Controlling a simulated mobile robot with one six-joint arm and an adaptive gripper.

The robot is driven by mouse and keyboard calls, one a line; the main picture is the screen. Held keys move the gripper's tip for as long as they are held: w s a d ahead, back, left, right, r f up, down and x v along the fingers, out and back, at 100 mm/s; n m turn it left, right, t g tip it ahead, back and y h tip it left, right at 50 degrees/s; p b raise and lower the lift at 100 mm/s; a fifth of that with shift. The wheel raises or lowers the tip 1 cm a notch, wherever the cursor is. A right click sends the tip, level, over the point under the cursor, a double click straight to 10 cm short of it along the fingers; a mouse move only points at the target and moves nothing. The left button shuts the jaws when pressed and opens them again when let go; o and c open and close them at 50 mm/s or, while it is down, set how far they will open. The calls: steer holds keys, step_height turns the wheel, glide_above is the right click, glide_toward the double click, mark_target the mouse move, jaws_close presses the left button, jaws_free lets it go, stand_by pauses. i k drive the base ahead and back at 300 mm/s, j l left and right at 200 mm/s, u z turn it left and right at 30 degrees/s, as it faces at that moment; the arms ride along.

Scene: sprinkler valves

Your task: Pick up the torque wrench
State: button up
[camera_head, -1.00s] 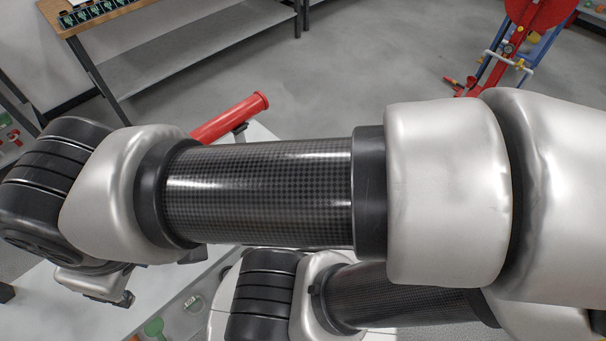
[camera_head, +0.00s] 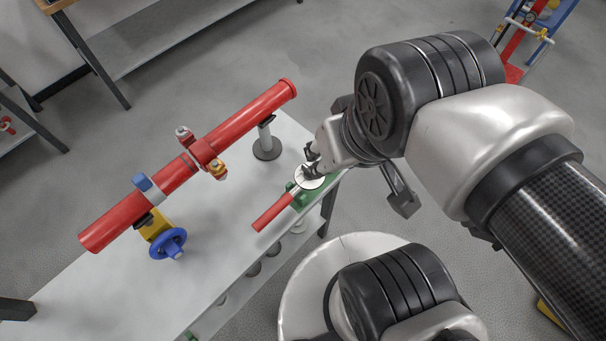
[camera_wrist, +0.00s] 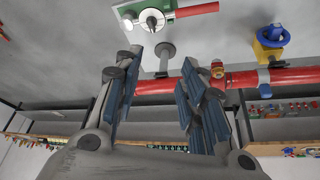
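The torque wrench has a red handle (camera_head: 272,213) and a round white dial head (camera_head: 312,180). It lies at the near right edge of the white table, with its head over a green piece (camera_head: 302,196). In the wrist view its dial (camera_wrist: 152,20) and red handle (camera_wrist: 198,9) show at the top, beyond my fingertips. My gripper (camera_head: 310,158) is at the dial end of the wrench in the head view; whether it touches the head cannot be told. In the wrist view my gripper (camera_wrist: 163,52) has its fingers wide apart with nothing between them.
A red pipe (camera_head: 245,117) with a red clamp (camera_head: 206,152) stands on supports along the white table (camera_head: 215,250). Another workbench (camera_head: 150,35) stands behind.

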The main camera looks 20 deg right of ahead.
mark_target(279, 206)
steer(key=k+j+u, duration=0.15)
steer(key=j, duration=1.2)
steer(key=i+l, duration=0.05)
